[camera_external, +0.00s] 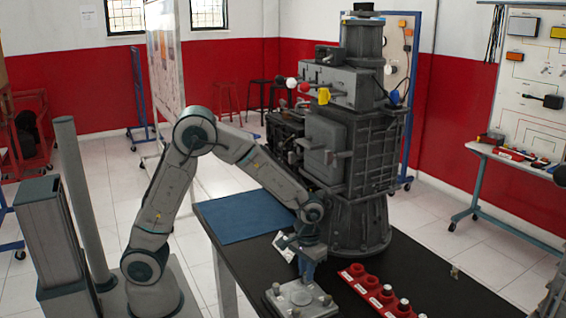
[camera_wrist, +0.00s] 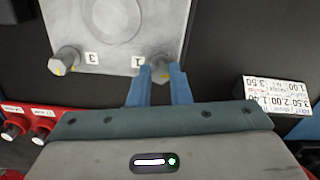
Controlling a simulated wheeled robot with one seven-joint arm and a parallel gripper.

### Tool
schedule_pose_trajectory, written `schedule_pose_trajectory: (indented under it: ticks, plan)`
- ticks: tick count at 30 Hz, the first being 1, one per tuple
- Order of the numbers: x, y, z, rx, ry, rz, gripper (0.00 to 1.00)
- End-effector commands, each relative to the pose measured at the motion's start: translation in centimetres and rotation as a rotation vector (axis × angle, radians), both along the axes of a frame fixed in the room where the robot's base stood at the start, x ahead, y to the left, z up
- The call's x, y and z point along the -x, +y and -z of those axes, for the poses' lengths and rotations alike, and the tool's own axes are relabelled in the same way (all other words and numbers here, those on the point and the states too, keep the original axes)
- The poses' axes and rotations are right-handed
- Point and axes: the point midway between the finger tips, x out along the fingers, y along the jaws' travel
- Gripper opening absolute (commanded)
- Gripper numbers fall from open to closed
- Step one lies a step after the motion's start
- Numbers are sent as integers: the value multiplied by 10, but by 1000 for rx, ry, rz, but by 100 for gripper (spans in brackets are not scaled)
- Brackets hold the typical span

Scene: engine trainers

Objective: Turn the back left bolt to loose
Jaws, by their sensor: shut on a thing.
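A grey square plate (camera_external: 300,298) with bolts near its corners sits on the black table's front part. In the wrist view the plate (camera_wrist: 115,30) shows two bolts along its near edge. One bolt (camera_wrist: 66,60) stands beside the label 3. The other bolt (camera_wrist: 160,62) stands beside the label 1. Both have a small yellow mark. My gripper (camera_wrist: 160,76) has its blue fingers around the bolt by label 1 and is shut on it. In the external view my gripper (camera_external: 306,274) reaches down onto the plate's far side and hides that bolt.
A red rack (camera_external: 375,286) with several sockets lies right of the plate. A tall grey engine (camera_external: 355,130) stands behind my gripper. A blue mat (camera_external: 238,221) lies at the table's left.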

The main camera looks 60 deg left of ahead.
Motion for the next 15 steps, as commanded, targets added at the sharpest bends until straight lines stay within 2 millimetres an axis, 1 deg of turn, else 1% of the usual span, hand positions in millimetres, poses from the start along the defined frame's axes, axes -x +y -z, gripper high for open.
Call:
schedule_pose_trajectory:
  ticks: [6,15]
  plan:
    - [-2,-1,-2,2,-6,-126,0]
    - [-2,-1,-2,3,-6,-212,0]
